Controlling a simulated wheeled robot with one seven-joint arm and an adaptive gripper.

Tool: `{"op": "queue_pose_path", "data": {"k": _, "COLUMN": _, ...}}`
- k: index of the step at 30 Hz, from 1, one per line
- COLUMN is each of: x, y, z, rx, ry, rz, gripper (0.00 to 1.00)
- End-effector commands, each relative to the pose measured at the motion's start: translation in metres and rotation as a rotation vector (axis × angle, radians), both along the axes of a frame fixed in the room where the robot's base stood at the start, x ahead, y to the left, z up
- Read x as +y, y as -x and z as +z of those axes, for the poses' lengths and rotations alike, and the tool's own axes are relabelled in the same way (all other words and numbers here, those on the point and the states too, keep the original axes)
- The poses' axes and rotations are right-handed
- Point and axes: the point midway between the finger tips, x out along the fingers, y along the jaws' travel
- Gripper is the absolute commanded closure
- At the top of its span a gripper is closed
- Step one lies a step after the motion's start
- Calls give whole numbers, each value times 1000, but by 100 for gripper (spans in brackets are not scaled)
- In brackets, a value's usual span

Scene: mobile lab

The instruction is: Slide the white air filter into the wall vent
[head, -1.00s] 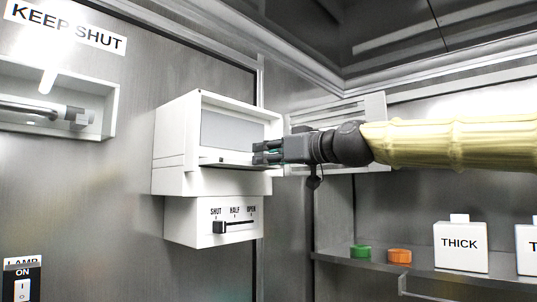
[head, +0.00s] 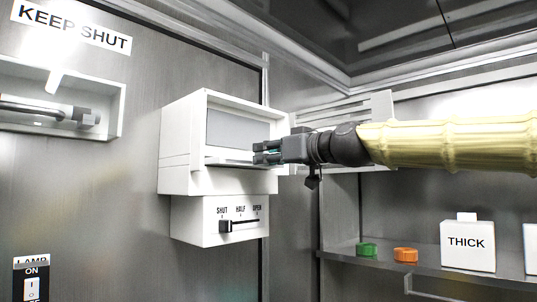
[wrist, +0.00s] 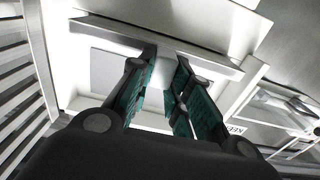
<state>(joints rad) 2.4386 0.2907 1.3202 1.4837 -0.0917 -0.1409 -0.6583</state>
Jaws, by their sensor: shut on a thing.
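The wall vent (head: 175,145) is a white box on the metal wall, open at the front with a grey panel (head: 233,130) inside. A white slab, which looks like the air filter (head: 224,163), lies low in the opening; how far it is in is unclear. My gripper (head: 257,153) is at the right part of the opening, shut on the filter, though the grip itself is partly hidden. In the wrist view its green-padded fingers (wrist: 168,95) point at a white bar (wrist: 150,38) across the opening.
A louvred white panel (head: 377,108) stands right of the vent, behind my wrist. A slider box (head: 209,229) marked SHUT, HALF, OPEN sits below, its knob near SHUT. A shelf (head: 440,262) at right holds a green piece (head: 366,249), an orange piece (head: 405,255) and a THICK container (head: 467,257).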

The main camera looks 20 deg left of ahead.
Motion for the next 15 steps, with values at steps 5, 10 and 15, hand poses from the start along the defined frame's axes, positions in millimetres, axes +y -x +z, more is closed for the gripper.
{"op": "queue_pose_path", "data": {"k": 5, "x": 3, "y": -1, "z": 1, "rx": 0, "ry": -1, "rz": 0, "gripper": 100}}
{"op": "queue_pose_path", "data": {"k": 10, "x": 6, "y": -2, "z": 1, "rx": 0, "ry": 0, "rz": 0, "gripper": 100}}
{"op": "queue_pose_path", "data": {"k": 15, "x": 10, "y": -3, "z": 1, "rx": 0, "ry": 0, "rz": 0, "gripper": 100}}
